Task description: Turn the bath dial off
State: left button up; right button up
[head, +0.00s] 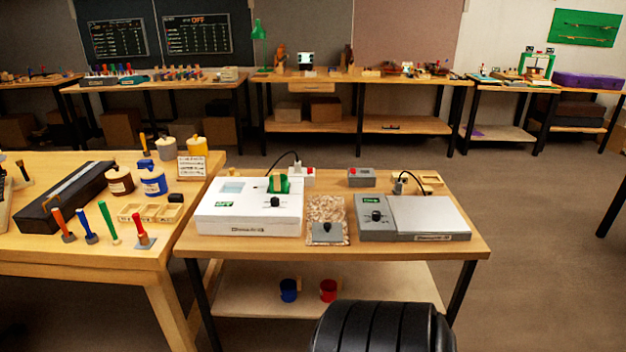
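A white box-shaped appliance (236,221) with an opening in its top stands at the left of the near bench; it looks like the bath. A black dial (275,202) sits on its sloped front panel, beside a small green label (225,204). The dial's exact pointer position is too small to tell. A grey flat-topped appliance (430,214) to the right has its own black dial (376,215) and a green display. Neither of my grippers shows in the head view.
The near bench (470,248) also holds a speckled mat (325,208), a grey box (361,177) and cables. A left bench holds tools and jars (153,182). Blue and red mugs (328,290) stand on the lower shelf. Open floor lies to the right.

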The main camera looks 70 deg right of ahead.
aim_at(275, 201)
jog(key=z, duration=1.9)
jog(key=i+u, duration=0.15)
jog(key=i, duration=0.25)
